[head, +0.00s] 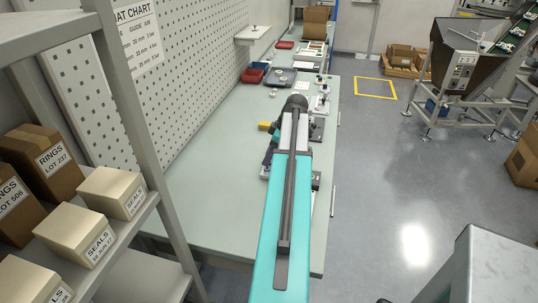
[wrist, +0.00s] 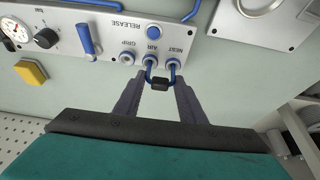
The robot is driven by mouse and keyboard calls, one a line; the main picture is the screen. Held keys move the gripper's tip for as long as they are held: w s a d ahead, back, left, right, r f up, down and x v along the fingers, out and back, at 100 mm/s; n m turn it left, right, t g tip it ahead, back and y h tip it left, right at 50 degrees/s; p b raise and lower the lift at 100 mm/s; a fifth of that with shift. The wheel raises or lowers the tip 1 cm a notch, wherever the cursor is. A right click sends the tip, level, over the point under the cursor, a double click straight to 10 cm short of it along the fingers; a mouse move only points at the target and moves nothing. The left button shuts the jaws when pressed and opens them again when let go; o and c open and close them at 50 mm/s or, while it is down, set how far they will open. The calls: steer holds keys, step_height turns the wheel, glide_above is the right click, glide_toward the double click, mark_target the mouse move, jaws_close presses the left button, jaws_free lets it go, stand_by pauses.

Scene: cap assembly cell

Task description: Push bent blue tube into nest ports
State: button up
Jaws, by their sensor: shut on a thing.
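The bent blue tube (wrist: 149,73) is a small U with a black block at its middle, in the wrist view. My gripper (wrist: 160,82) is shut on it, with one dark finger on each side of the black block. I cannot tell how deep the ends sit. In the head view my arm hides the gripper and the tube.
The panel also carries a GRIP port (wrist: 127,58), a blue lever (wrist: 88,40), a black knob (wrist: 47,38) and a gauge. A yellow block (wrist: 32,72) lies beside it. Red bins (head: 252,75) and a dark tray (head: 281,77) stand farther along the bench (head: 190,190). The near bench is clear.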

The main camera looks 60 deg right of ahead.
steer(key=shift+f, duration=0.3)
stand_by(0.4)
steer(key=o, duration=1.1)
steer(key=shift+r, duration=0.15)
steer(key=b+v, duration=0.3)
steer(key=v, duration=1)
steer(key=shift+s+r+b, duration=0.2)
steer(key=shift+b, duration=0.1)
steer(key=shift+d, duration=0.1)
